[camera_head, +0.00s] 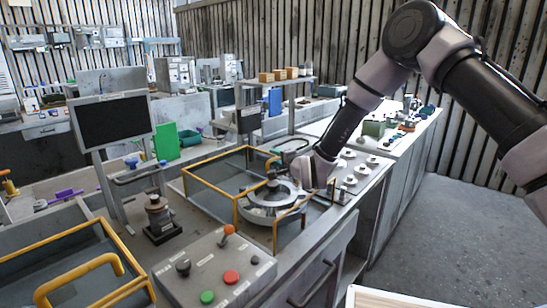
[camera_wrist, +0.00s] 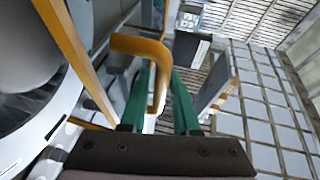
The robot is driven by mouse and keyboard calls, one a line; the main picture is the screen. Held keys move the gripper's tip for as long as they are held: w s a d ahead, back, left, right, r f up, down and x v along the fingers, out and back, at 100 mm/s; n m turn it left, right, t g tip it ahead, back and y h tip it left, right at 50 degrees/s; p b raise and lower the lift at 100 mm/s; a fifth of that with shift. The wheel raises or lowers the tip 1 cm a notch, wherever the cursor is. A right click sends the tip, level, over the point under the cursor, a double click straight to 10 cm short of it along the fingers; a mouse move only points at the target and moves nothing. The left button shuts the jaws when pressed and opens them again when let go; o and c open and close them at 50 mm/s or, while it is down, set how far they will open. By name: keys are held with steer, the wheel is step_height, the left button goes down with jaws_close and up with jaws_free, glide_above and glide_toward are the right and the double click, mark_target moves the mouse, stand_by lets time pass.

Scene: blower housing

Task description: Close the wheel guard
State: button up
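The wheel guard (camera_head: 236,206) is a yellow-edged frame with clear panels around a grey round blower housing (camera_head: 272,208) on the bench in the head view. In the wrist view a yellow guard edge (camera_wrist: 70,55) runs diagonally, with the pale round housing (camera_wrist: 30,110) at left. A bent yellow handle (camera_wrist: 143,46) reaches down between the green fingers of my gripper (camera_wrist: 161,75). The fingers are partly together, close on both sides of the handle. I cannot tell whether both touch it. In the head view my wrist partly hides the gripper (camera_head: 273,160) at the guard's far right.
A control box (camera_head: 215,270) with red and green buttons stands at the front. A monitor (camera_head: 113,120) and a black-based fixture (camera_head: 160,220) are left of the guard. Several small round parts (camera_head: 360,170) lie to the right. The floor (camera_head: 440,230) at right is clear.

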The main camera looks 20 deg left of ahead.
steer(key=shift+x, duration=0.95)
jaws_close()
steer(key=shift+d, duration=0.1)
stand_by(0.7)
